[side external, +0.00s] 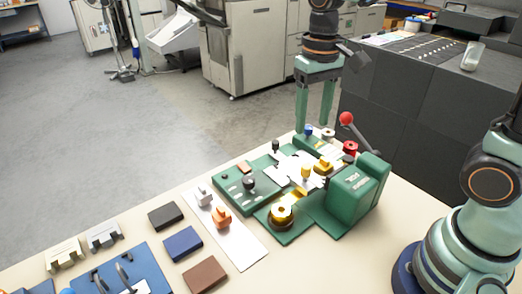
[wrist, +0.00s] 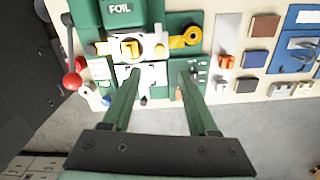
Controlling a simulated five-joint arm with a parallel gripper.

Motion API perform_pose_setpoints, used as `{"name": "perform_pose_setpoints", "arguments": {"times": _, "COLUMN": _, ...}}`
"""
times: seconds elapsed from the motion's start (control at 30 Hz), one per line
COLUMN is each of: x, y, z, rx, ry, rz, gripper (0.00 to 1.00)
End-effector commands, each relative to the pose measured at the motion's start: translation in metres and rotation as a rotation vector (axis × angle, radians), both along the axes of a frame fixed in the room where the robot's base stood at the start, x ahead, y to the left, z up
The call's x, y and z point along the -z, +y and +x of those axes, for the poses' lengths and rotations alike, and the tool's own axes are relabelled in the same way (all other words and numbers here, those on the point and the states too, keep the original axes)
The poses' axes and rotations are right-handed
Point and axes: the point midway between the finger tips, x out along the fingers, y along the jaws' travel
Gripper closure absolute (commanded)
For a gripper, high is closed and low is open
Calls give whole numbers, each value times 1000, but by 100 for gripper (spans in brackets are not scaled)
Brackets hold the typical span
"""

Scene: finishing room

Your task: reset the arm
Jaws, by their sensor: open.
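My gripper (side external: 315,112) hangs above the far side of the table, with its two green fingers pointing down, parted and with nothing between them. In the wrist view my gripper (wrist: 160,76) is also open, with the fingers spread over the far part of a green foil machine (wrist: 122,13). That machine (side external: 352,188) stands on the table in the side view, in front of the fingers. Its red-knobbed lever (side external: 346,119) stands just right of the fingers. I cannot tell how far above the table the fingertips are.
A white strip (side external: 244,255) with an orange-knobbed piece stands left of the machine. Black (side external: 165,215), blue (side external: 183,243) and brown (side external: 205,274) blocks lie beyond it. A blue tray (side external: 80,279) is at the left. A dark cabinet (side external: 400,110) stands behind the table. Grey floor is open at left.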

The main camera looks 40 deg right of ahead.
Motion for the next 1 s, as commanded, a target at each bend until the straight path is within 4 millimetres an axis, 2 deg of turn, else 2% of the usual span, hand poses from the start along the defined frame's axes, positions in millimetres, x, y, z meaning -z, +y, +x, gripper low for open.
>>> {"name": "perform_pose_setpoints", "arguments": {"times": 0.1, "x": -7, "y": 0, "z": 0, "rx": 0, "ry": -2, "rz": 1, "gripper": 40}}
{"name": "perform_pose_setpoints", "arguments": {"times": 0.53, "x": -10, "y": -3, "z": -3, "rx": -6, "ry": -24, "rz": 3, "gripper": 40}}
{"name": "perform_pose_setpoints", "arguments": {"times": 0.8, "x": -25, "y": -25, "z": -26, "rx": -75, "ry": -238, "rz": 8, "gripper": 40}}
{"name": "perform_pose_setpoints", "arguments": {"times": 1.0, "x": -27, "y": -39, "z": -43, "rx": -132, "ry": -402, "rz": -17, "gripper": 40}}
